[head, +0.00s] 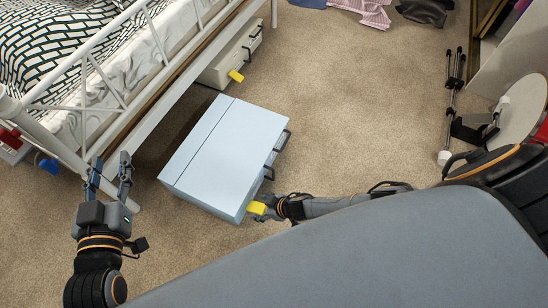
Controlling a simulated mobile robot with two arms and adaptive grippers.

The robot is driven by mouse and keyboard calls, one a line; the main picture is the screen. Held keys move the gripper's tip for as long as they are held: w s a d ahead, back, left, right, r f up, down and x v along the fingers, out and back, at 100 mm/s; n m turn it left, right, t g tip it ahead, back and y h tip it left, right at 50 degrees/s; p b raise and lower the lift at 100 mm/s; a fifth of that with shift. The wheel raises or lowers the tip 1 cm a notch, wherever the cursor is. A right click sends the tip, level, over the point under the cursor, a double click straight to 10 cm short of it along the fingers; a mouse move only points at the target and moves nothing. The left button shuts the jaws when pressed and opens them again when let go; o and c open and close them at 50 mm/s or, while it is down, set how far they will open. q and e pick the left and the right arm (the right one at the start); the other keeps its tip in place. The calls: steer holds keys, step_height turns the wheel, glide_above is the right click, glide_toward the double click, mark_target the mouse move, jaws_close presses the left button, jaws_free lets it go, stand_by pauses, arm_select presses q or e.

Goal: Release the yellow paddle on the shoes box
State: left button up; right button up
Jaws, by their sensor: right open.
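A light blue-grey box (222,150) with dark handles stands on the carpet beside the bed; I cannot read a label on it. A small yellow paddle-like piece (257,208) is at its near right corner. My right gripper (263,205) is at that corner, right by the yellow piece, with its fingers open. The fingers are small and partly hidden, so contact is unclear. A second yellow piece (236,76) is at the front of a white box (232,55) partly under the bed. My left gripper (109,172) is open and empty, left of the blue-grey box.
The white metal bed frame (150,80) runs along the left. A blue piece (48,166) and a red item (10,138) are by its near end. Clothes (362,12) lie at the top. A stand with rods (452,105) is at right. The middle carpet is clear.

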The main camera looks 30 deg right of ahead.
steer(key=v, duration=1)
steer(key=shift+s+r, duration=0.25)
